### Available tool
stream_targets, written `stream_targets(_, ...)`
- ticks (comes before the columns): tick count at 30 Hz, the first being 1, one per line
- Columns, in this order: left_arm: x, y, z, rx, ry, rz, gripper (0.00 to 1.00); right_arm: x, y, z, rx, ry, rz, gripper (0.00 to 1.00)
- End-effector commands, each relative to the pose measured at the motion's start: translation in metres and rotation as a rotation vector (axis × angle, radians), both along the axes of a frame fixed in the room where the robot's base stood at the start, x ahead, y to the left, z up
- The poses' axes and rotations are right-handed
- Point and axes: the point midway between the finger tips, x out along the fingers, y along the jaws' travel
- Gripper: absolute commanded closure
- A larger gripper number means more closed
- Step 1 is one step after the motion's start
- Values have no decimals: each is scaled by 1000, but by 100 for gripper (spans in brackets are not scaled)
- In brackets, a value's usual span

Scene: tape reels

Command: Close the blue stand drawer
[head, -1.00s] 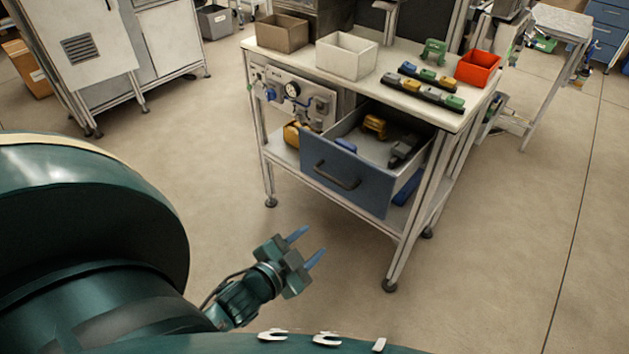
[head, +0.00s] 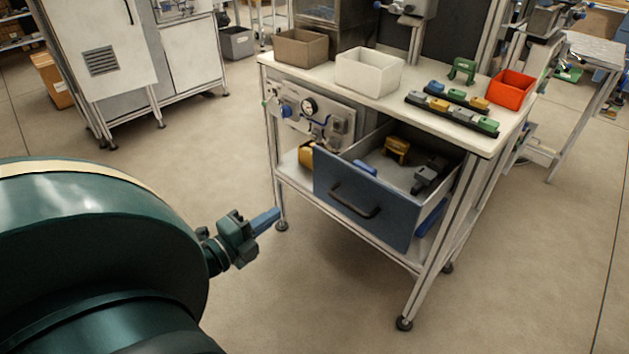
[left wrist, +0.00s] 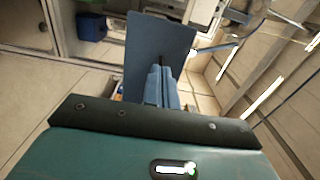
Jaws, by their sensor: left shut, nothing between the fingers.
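The blue stand drawer (head: 335,173) is pulled out from under the white-topped stand, its inside in view. Its front has a dark bar handle (head: 355,203). A yellow part (head: 396,150), a grey part (head: 430,175) and a small blue part (head: 364,167) lie in it. My left gripper (head: 272,216) is shut and empty, left of the drawer front and apart from it in the head view. In the left wrist view my blue fingers (left wrist: 158,76) are together, with a flat blue panel (left wrist: 155,42), apparently the drawer front, beyond them. My right gripper is not in view.
The stand's top (head: 400,96) carries a brown bin (head: 300,47), a white bin (head: 368,74), a red bin (head: 512,87) and racks of coloured blocks (head: 451,112). A gauge panel (head: 309,110) is left of the drawer. The floor in front is clear.

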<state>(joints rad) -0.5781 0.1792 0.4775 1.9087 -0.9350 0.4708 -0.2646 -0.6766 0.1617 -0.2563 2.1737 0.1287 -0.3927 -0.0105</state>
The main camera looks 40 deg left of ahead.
Motion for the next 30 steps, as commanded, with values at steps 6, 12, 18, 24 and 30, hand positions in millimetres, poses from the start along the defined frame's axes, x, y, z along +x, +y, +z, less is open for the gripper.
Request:
stream_targets(6, 22, -2, 2, 5, -3, -4, 100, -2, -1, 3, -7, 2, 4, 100)
stream_targets(12, 65, -5, 3, 3, -4, -3, 100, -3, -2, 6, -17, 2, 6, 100)
stream_targets(18, 106, -8, 2, 3, -3, -2, 100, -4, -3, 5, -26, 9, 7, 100)
stream_targets(24, 131, -10, 1, 2, -1, -1, 100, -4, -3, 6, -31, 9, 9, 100)
stream_targets(30, 139, -11, 0, 2, -1, -1, 100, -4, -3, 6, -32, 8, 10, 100)
